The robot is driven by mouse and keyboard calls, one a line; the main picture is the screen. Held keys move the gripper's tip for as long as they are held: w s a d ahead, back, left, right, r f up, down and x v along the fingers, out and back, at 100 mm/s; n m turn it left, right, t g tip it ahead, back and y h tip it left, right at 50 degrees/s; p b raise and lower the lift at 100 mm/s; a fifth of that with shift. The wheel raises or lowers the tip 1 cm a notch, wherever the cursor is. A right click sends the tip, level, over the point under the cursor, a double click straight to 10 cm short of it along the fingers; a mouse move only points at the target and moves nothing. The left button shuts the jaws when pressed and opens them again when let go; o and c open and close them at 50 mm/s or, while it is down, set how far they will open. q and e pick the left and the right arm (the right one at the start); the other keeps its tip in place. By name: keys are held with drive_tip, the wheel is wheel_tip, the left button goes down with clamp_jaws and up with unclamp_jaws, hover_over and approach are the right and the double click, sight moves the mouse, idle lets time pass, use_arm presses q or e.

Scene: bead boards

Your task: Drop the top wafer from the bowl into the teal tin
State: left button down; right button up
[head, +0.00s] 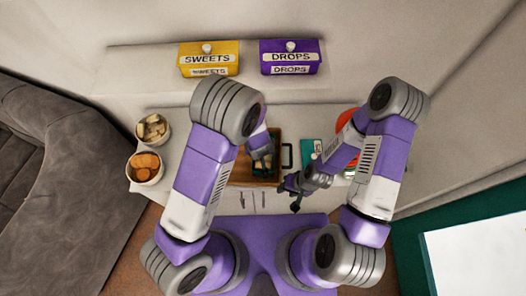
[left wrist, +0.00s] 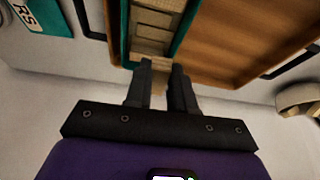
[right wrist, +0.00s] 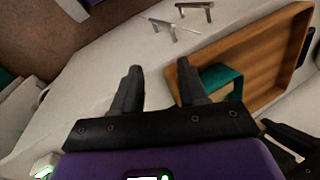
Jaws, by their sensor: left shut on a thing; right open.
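The teal tin (head: 256,174) lies in the wooden tray at the middle of the table; in the left wrist view its teal rim (left wrist: 183,30) surrounds pale tan sections. My left gripper (head: 262,165) is over the tin, its fingertips (left wrist: 161,66) at the tin's near end. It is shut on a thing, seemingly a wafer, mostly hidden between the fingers. The wafer bowl (head: 153,139) with pale pieces stands at the far left, away from both grippers. My right gripper (head: 291,196) is open and empty, at the tray's front right; the tin (right wrist: 221,80) shows beyond its fingers (right wrist: 160,68).
A bowl of orange-brown biscuits (head: 145,175) stands in front of the wafer bowl. The wooden tray (head: 240,181) has dark handles. A teal labelled item (head: 309,149) and a red round thing (head: 346,117) lie right of it. Yellow SWEETS (head: 208,60) and purple DROPS (head: 290,58) boxes stand behind.

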use_arm(q)
drive_tip(key=shift+w+f+b, duration=0.1)
drive_tip(key=shift+f+b, duration=1.7)
drive_tip(key=shift+f, duration=0.55)
drive_tip(key=c, duration=0.9)
unclamp_jaws()
drive_tip(key=p+v, duration=0.2)
drive_tip(key=v, duration=0.5)
drive_tip(key=shift+r, duration=0.35)
